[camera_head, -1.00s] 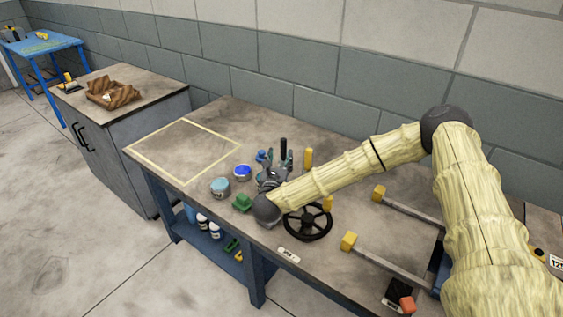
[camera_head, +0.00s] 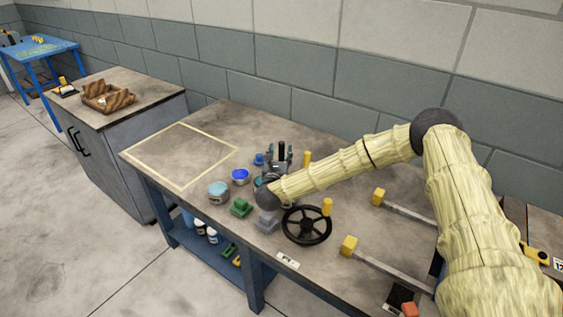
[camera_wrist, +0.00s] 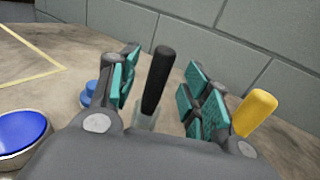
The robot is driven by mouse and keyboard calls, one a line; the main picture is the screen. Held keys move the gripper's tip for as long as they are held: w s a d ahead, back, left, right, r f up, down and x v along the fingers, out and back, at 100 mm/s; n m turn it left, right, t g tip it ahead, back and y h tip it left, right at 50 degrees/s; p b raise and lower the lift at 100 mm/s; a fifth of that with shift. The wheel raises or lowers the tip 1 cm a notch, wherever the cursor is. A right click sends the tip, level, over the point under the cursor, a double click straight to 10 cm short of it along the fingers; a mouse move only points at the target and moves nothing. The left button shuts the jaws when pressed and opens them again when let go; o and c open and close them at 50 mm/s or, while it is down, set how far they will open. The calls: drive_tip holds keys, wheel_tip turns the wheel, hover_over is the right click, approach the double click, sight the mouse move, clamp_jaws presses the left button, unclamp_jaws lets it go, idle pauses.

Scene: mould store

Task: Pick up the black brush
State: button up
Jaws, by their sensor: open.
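The black brush (camera_wrist: 156,82) stands upright in the wrist view, its black handle rising from a pale grey lower part. In the head view the brush (camera_head: 282,149) shows between the fingers of my gripper (camera_head: 280,158). My gripper (camera_wrist: 165,88) is open, with teal-padded fingers on either side of the handle. There is clear space between the handle and both finger pads in the wrist view. The gripper body hides the lowest end of the brush.
A yellow handle (camera_wrist: 255,112) stands close right of the fingers. A blue-topped tin (camera_wrist: 20,135) and a small blue object (camera_wrist: 91,92) are at left. A green block (camera_head: 241,207) and a black handwheel (camera_head: 306,225) lie nearby. The taped rectangle (camera_head: 180,155) is empty.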

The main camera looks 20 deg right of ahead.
sight(281, 150)
drive_tip(key=shift+p+x, duration=0.45)
drive_tip(key=shift+x, duration=1.45)
drive_tip(key=shift+f, duration=0.15)
clamp_jaws()
